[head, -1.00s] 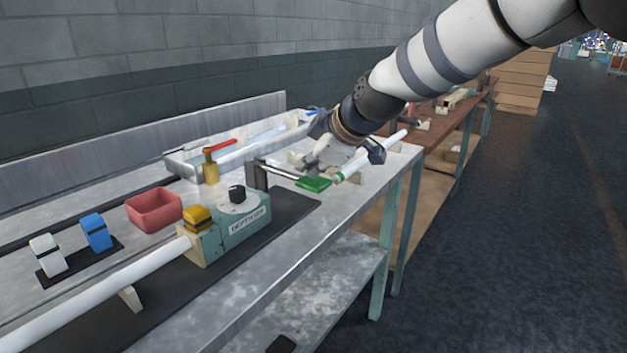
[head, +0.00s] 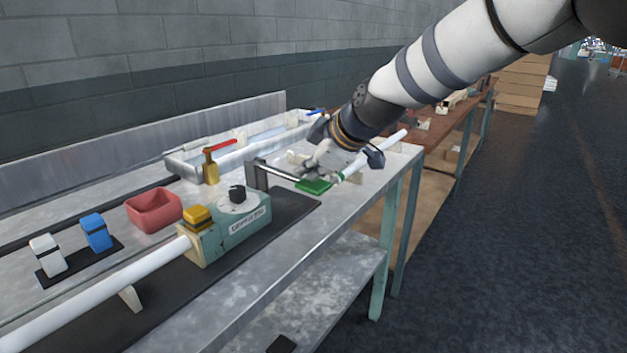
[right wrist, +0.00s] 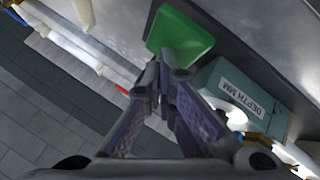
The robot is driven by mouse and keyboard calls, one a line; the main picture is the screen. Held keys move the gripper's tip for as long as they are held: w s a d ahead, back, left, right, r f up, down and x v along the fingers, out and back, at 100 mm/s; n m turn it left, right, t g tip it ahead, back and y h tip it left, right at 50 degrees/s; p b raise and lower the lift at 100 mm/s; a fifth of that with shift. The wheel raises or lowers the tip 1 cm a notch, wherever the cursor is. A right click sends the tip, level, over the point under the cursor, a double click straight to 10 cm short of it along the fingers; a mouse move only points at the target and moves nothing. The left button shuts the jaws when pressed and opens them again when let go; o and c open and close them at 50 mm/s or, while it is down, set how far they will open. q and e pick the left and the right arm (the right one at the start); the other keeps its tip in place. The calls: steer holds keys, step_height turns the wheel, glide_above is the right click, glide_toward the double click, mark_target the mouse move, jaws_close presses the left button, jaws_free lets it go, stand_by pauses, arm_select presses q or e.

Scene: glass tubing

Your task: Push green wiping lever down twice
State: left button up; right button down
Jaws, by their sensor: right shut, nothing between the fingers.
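The green wiping lever pad (head: 314,187) sits at the end of a dark metal arm that reaches out from an upright post on the bench. The pad is also in the right wrist view (right wrist: 180,35), just beyond my fingertips. My right gripper (head: 307,174) is shut and empty, right above and behind the pad; its fingers are pressed together in the right wrist view (right wrist: 166,62). I cannot tell whether the fingertips touch the pad. The left gripper is not in view.
A teal depth gauge box (head: 237,230) with a black knob stands left of the lever. A white tube (head: 110,292) runs into it. A brass valve with a red handle (head: 211,167) and a red bin (head: 154,210) are behind. The front bench strip is clear.

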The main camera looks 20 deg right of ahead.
mark_target(311, 185)
steer(key=shift+f, duration=1.9)
stand_by(1.3)
steer(key=shift+r, duration=0.1)
steer(key=shift+r, duration=2.7)
steer(key=shift+r, duration=2.5)
